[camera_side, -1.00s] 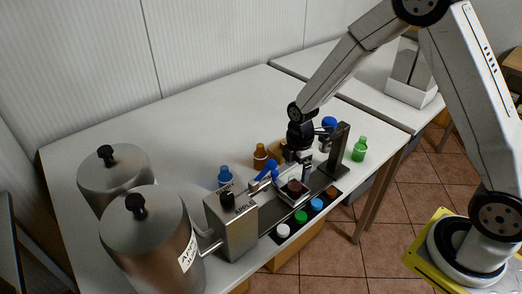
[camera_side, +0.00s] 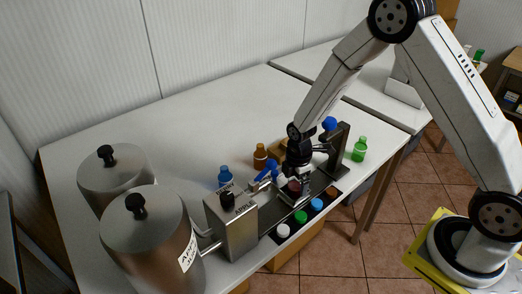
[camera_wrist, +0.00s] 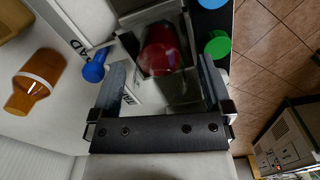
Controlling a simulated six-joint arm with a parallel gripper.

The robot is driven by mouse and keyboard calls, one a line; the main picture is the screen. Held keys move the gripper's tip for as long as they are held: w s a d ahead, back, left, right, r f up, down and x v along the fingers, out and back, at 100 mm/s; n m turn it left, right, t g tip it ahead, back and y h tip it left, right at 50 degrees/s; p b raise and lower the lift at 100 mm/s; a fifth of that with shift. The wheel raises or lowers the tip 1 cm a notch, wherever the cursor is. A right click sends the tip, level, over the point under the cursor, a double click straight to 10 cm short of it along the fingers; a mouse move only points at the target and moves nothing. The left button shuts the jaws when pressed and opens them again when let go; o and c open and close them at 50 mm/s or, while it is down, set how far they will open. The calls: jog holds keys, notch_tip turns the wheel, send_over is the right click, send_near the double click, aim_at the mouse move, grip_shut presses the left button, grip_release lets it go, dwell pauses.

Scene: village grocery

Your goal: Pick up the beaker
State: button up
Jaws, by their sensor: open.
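The beaker (camera_wrist: 162,48) holds dark red liquid and stands on a small grey platform in the wrist view. In the side view the beaker (camera_side: 292,187) is partly covered by my gripper (camera_side: 296,178), which is just above and behind it. In the wrist view my gripper (camera_wrist: 162,66) is open, with one finger on each side of the beaker and a gap on both sides. Nothing is held. I cannot tell how far the fingertips reach down along the beaker.
A dark post (camera_side: 336,150) is close on the right. Coloured caps (camera_side: 300,217) line the front edge.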

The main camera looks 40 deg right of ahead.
dwell(0.4)
grip_shut()
jog(key=shift+r, duration=0.2)
jog(key=shift+r, duration=0.75)
jog(key=s+r, duration=1.1)
jog(key=s, duration=0.3)
dwell(0.5)
